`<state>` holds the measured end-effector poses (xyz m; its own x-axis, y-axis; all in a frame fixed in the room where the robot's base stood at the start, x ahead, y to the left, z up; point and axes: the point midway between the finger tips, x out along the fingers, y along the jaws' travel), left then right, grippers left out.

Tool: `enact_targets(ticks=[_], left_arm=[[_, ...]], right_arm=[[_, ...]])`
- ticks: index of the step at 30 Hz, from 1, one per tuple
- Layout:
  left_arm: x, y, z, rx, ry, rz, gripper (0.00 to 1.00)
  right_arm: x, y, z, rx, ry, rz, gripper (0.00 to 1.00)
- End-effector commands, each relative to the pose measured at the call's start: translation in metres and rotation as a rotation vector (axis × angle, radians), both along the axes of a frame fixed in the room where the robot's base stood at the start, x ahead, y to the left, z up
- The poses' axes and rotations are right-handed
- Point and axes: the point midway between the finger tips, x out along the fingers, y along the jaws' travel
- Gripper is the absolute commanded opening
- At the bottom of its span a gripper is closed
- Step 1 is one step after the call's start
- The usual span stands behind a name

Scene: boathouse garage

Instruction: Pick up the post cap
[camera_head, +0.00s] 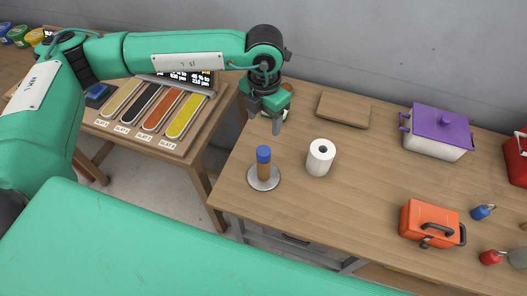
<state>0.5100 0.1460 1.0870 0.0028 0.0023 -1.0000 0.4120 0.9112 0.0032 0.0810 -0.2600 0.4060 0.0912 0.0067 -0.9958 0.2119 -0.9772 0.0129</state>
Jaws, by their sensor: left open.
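The post cap, a blue cap (263,153), sits on top of a short wooden post (264,171). The post stands upright on a round grey metal base (264,183) on the wooden table, near its left front edge. My left gripper (265,119) points down over the table behind the post, apart from the cap. It is open, with nothing clearly seen in its jaws. A small light thing shows partly behind its fingers; I cannot tell what it is. My right gripper is out of view.
A white paper roll (320,158) stands just right of the post. Behind are a brown board (343,109) and a purple-lidded pot (438,131). An orange toolbox (430,223) sits at right. A side table (176,149) holds several coloured strips. The table's middle is clear.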

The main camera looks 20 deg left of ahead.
Motion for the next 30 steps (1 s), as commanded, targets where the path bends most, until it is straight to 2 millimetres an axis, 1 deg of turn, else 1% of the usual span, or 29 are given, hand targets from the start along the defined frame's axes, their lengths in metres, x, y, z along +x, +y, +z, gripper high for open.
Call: enact_targets(ticks=[3, 6, 10, 13, 16, 20, 24, 27, 30], left_arm=[[-0.002, 0.001, -0.019, 0.004, 0.006, 0.0, 0.61], [-0.002, 0.0, -0.04, 0.002, 0.005, 0.0, 0.61], [-0.002, 0.0, -0.062, 0.002, 0.006, 0.0, 0.61], [-0.002, -0.001, -0.073, -0.001, 0.004, -0.002, 0.61], [-0.002, -0.001, -0.078, -0.001, 0.004, -0.002, 0.61], [-0.003, 0.0, -0.085, -0.001, 0.004, -0.002, 0.61], [-0.005, 0.0, -0.101, 0.0, 0.005, -0.002, 0.61], [-0.005, 0.0, -0.116, 0.0, 0.005, -0.001, 0.61], [-0.005, 0.0, -0.126, -0.001, 0.004, -0.001, 0.61]], right_arm=[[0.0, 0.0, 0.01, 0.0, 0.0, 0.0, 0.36], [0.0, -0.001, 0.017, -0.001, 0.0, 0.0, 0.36], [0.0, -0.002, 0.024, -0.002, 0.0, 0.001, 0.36], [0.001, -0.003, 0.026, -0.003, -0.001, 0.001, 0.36], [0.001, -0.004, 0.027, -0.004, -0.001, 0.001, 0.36], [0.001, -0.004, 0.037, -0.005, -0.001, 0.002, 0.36], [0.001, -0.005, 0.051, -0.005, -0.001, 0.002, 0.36], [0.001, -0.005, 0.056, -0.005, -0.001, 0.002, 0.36], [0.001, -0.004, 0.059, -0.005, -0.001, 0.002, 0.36]])
